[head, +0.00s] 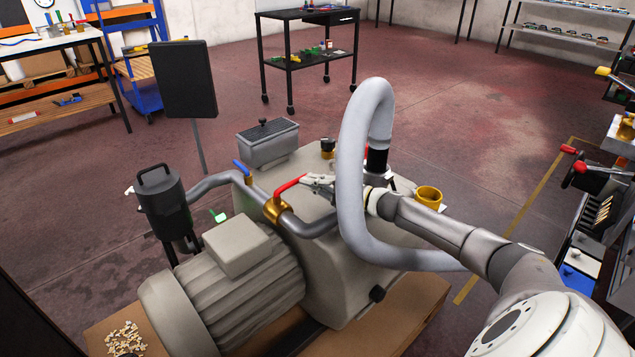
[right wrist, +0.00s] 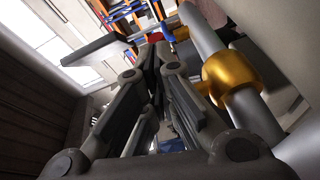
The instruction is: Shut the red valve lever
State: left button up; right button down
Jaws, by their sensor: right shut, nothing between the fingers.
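The red valve lever (head: 291,185) sits on a brass valve body (head: 276,210) on the grey pipe of the pump. It slants up and right from the valve, with its far end by my right gripper (head: 314,183). My right gripper is shut and empty, right beside that end; I cannot tell if they touch. In the right wrist view the shut fingers (right wrist: 152,62) point ahead, with a bit of red from the lever (right wrist: 154,37) just beyond them. The brass valve body (right wrist: 230,75) is on the right there. My left gripper is not in view.
A blue lever (head: 242,168) is on the same pipe, further left. A thick grey hose (head: 352,150) loops up close around my right forearm. The motor (head: 235,270) and a black canister (head: 160,195) stand left. A brass cup (head: 428,196) is right of the hose.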

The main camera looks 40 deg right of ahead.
jog(key=v, duration=1)
jog(key=shift+f, duration=0.15)
jog(key=shift+v, duration=1)
